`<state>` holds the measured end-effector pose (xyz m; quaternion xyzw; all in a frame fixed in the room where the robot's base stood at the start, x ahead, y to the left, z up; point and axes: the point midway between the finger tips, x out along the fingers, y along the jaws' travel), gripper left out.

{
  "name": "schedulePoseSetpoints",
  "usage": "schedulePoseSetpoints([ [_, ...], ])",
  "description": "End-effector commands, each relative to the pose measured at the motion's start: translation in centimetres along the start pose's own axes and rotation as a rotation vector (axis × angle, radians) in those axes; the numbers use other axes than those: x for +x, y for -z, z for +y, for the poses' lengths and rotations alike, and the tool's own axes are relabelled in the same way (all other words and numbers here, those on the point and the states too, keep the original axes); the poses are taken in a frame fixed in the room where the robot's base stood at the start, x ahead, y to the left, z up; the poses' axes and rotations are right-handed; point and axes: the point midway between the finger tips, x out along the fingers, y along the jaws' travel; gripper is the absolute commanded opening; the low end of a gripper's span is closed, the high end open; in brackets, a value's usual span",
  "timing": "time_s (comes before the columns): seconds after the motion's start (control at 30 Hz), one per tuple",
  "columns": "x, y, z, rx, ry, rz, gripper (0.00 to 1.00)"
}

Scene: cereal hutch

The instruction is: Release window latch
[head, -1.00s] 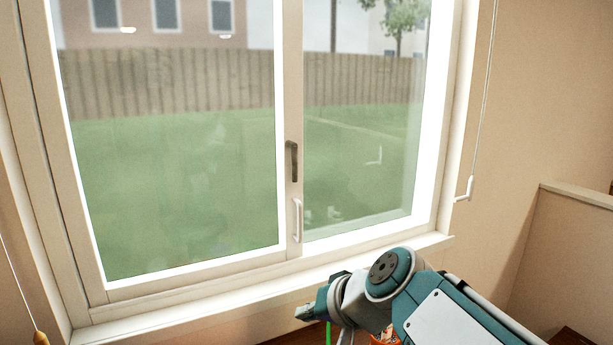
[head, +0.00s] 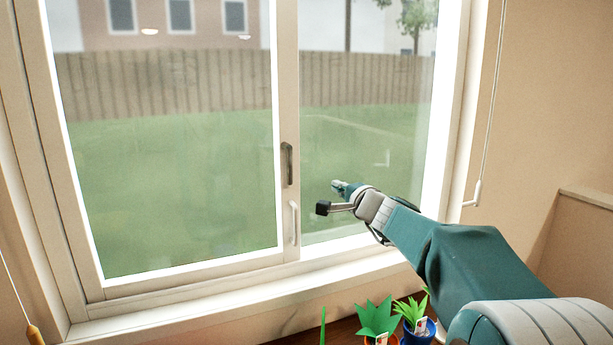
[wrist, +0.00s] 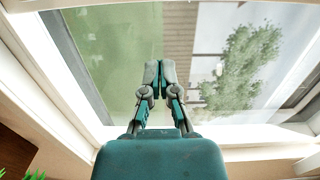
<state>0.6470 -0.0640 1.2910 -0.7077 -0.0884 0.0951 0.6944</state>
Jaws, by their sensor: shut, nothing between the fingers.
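The window latch (head: 287,163) is a small dark grey upright lever on the white middle stile of the sliding window (head: 284,90). A white pull handle (head: 294,222) sits just below it. My gripper (head: 338,186) is in front of the right pane, to the right of the latch and slightly lower, apart from it in the picture. In the wrist view my gripper (wrist: 160,70) has its two fingertips together with nothing between them. The wrist view looks toward glass and frame; I cannot make out the latch there.
Potted plants (head: 377,318) stand on the brown surface below the white sill (head: 200,306). A blind cord with a white end (head: 474,193) hangs at the right. Another cord with a yellow-orange end (head: 34,335) hangs at lower left. Space before the left pane is clear.

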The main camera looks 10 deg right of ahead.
Motion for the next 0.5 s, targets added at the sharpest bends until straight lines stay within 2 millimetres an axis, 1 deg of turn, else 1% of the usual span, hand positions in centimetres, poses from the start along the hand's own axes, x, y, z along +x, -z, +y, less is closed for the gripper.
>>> schedulePoseSetpoints([
  [0.1, 0.42, 0.36, -0.09, 0.016, 0.011, 0.015, 0.00],
  [0.4, 0.39, 0.79, -0.02, 0.021, 0.012, 0.016, 0.00],
  [0.5, 0.88, 0.93, 0.01, 0.022, 0.012, 0.015, 0.00],
])
